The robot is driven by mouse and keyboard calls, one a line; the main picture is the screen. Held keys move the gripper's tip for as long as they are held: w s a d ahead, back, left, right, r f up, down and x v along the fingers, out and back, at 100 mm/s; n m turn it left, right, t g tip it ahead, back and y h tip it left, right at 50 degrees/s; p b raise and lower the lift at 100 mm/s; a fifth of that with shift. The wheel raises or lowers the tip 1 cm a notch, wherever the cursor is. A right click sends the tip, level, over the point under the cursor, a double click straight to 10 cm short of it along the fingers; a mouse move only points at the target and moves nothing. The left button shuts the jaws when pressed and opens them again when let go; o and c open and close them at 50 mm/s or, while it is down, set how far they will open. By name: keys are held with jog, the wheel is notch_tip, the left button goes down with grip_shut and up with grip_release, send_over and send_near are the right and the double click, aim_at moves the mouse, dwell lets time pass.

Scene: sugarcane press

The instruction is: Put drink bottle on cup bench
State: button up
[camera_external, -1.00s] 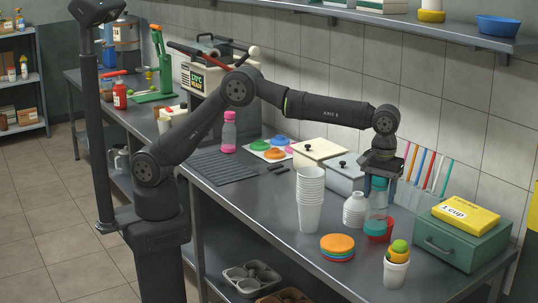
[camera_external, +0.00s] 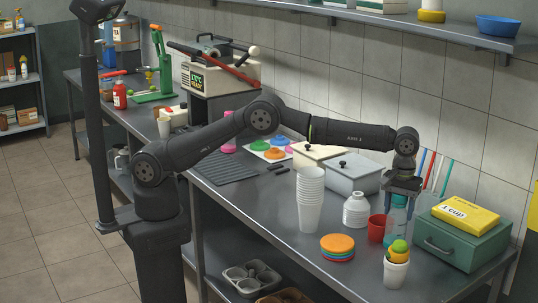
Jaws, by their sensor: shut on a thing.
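My gripper (camera_external: 402,193) points down over the right part of the steel bench (camera_external: 290,222) that bears the cups. It is shut on a clear drink bottle with a teal tint (camera_external: 397,217). The bottle is upright, and my fingers cover its top. Its lower end is behind the green-and-orange fruit cup, so I cannot tell whether it touches the bench. A red cup (camera_external: 377,229) stands just left of the bottle. Another bottle, with a pink base (camera_external: 229,147), stands farther back on the bench, mostly hidden by my arm.
A white cup stack (camera_external: 311,200), a white jug (camera_external: 356,209) and colored lids (camera_external: 337,246) stand to the left. A white cup with fruit-colored balls (camera_external: 396,270) is in front. A green box (camera_external: 462,242) with a yellow packet (camera_external: 465,217) is close on the right. Straws stand behind.

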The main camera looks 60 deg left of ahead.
aim_at(397, 220)
jog(key=shift+f, duration=1.9)
jog(key=shift+f, duration=0.2)
jog(key=o, duration=1.3)
jog(key=shift+c, duration=0.2)
jog(key=shift+r, duration=0.1)
notch_tip(397, 220, up, 12)
jog(key=shift+r, duration=0.1)
